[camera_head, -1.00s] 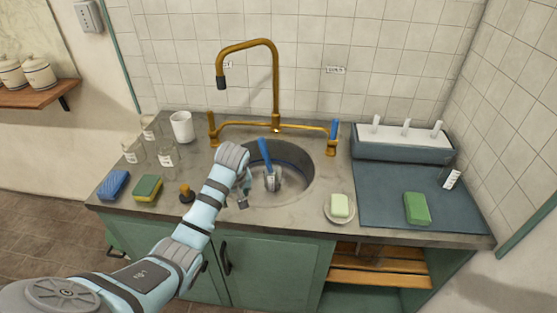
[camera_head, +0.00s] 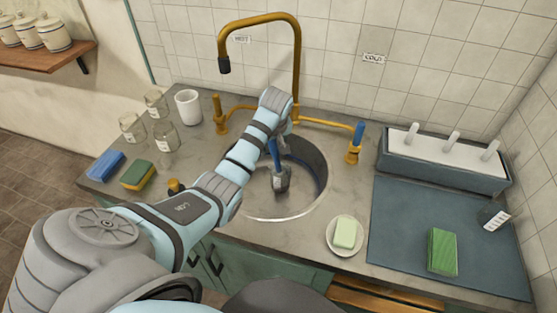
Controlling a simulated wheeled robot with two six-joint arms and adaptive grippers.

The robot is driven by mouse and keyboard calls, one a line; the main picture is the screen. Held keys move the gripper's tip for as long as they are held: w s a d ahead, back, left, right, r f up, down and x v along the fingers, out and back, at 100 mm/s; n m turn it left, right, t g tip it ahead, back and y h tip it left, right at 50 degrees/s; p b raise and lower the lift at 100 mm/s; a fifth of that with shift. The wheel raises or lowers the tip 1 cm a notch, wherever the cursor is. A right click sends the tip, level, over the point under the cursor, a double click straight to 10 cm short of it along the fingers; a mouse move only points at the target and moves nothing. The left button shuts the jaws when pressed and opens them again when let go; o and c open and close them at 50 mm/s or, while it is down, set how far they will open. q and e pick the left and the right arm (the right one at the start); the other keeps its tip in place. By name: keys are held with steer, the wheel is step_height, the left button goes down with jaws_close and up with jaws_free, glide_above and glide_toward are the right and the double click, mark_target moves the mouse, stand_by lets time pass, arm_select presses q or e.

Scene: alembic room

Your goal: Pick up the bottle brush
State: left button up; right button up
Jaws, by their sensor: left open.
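The bottle brush, with a blue handle and a grey head (camera_head: 281,181), leans in the round sink basin (camera_head: 313,178). Its upper handle is partly hidden by my left arm and gripper. My left gripper (camera_head: 284,138) points down over the back of the basin, beside the top of the blue handle. It is open; its fingers are small and partly hidden, and I cannot tell whether they touch the handle. My right gripper is not in view.
A brass faucet (camera_head: 297,75) and its side taps stand close behind my left wrist. Glass jars (camera_head: 165,136) and a white cup (camera_head: 188,107) stand at left, with sponges (camera_head: 138,175) in front. A soap dish (camera_head: 331,241), blue mat (camera_head: 395,245) and rack (camera_head: 440,178) are at right.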

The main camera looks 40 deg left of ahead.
mark_target(274, 146)
arm_select(q)
steer(key=b+x, duration=0.1)
steer(key=x, duration=0.3)
steer(key=w+b+x, duration=0.1)
steer(key=x, duration=0.3)
steer(key=shift+w+r, duration=0.15)
steer(key=shift+r, duration=0.2)
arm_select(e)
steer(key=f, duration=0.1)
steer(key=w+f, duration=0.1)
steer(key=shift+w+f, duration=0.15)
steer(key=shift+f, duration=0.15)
arm_select(q)
steer(key=shift+c, duration=0.2)
jaws_close()
steer(key=shift+r, duration=0.15)
